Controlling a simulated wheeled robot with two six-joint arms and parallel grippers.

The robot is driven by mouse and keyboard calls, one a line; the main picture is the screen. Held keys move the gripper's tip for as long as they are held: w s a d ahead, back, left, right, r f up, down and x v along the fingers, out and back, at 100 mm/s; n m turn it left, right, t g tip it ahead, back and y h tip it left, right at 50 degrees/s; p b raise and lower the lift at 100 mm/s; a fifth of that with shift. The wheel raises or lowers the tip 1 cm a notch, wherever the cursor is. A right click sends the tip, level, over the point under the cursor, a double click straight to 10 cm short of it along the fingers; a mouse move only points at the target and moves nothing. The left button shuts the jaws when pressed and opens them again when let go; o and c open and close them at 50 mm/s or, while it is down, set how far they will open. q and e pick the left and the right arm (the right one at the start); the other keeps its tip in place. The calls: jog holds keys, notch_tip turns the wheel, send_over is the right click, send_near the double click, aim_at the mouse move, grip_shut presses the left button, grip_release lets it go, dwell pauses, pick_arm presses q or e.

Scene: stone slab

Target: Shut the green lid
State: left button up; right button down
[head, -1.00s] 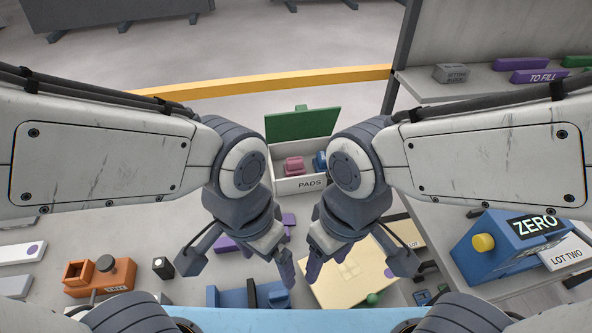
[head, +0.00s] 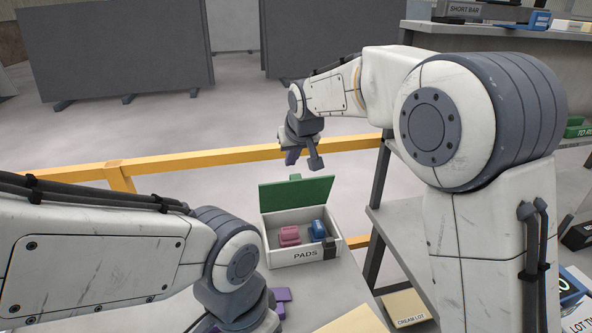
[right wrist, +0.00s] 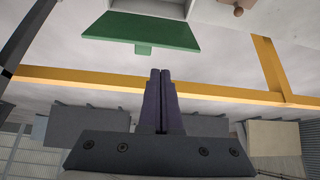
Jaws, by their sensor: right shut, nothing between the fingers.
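The green lid (head: 297,199) stands open, tilted up at the back of a white box (head: 277,259) labelled PADS. A small tab sticks up from its top edge. In the right wrist view the lid (right wrist: 140,30) lies ahead of the fingertips, with a gap between. My right gripper (head: 300,160) is shut and empty, above and beyond the lid in the head view; its closed fingers (right wrist: 160,72) show in the wrist view.
A yellow rail (head: 200,160) runs behind. A shelf with a dark leg (head: 377,205) stands right.

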jog(key=t, duration=0.1)
send_over(295, 191)
jog(key=d, duration=0.1)
jog(key=shift+m, duration=0.4)
jog(key=shift+w+a+f+p, duration=0.1)
jog(key=shift+w+f+p, duration=0.45)
jog(key=shift+f, duration=0.85)
jog(key=shift+w+a+f+p, duration=0.1)
jog(key=shift+w+f+p, duration=0.15)
jog(key=shift+f+p, duration=0.9)
jog(key=shift+w+a+f+p, duration=0.1)
jog(key=shift+w+f+p, duration=0.3)
jog(key=shift+f, duration=1.25)
